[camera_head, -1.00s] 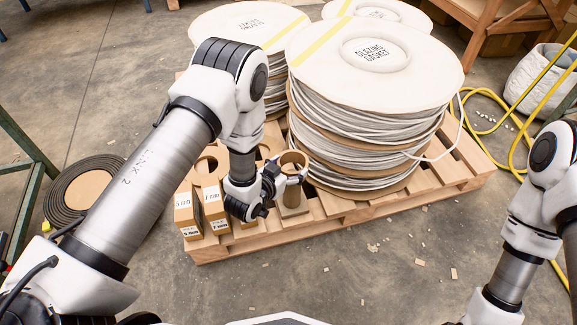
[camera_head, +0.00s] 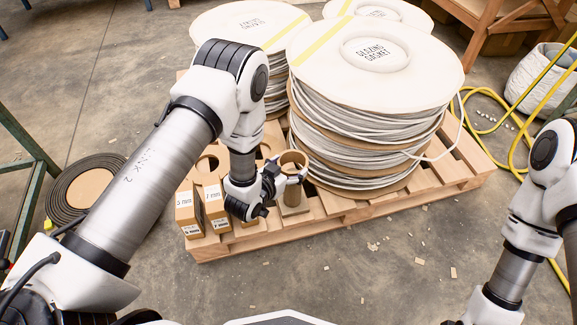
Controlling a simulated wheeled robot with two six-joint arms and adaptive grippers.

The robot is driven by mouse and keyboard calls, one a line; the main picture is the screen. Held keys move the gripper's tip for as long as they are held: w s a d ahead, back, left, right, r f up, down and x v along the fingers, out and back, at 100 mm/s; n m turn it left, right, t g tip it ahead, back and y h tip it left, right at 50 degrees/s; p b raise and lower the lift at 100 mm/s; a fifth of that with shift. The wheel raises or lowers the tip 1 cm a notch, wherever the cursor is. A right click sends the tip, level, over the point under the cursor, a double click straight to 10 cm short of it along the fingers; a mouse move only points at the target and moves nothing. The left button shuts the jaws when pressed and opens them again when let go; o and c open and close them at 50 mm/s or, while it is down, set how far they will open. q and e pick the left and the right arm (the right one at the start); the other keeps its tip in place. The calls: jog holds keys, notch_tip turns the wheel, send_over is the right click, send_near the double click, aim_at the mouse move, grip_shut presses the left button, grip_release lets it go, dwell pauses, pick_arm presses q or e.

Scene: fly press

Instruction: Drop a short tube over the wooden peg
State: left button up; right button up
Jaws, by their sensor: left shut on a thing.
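A short brown tube (camera_head: 293,160) is held upright in my left gripper (camera_head: 284,179), which is shut on it. The tube is open at the top. Below it is a light wooden base (camera_head: 293,209) on the pallet, with a brown upright piece, seemingly the wooden peg (camera_head: 292,194), rising from it under the tube. Whether the tube is around the peg or just above it, I cannot tell. My right arm comes in at the right edge, and its gripper is out of the picture.
Large reels of glazing gasket (camera_head: 370,120) stand close behind. A dark coil (camera_head: 84,190) lies on the floor at left. The floor in front is clear but for scraps.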

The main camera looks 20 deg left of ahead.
pick_arm(q)
jog(key=shift+f+b, duration=1.05)
jog(key=shift+f, duration=0.8)
dwell(1.8)
jog(key=o, duration=0.9)
jog(key=shift+o, duration=0.2)
notch_tip(320, 180, up, 8)
jog(key=p, duration=0.7)
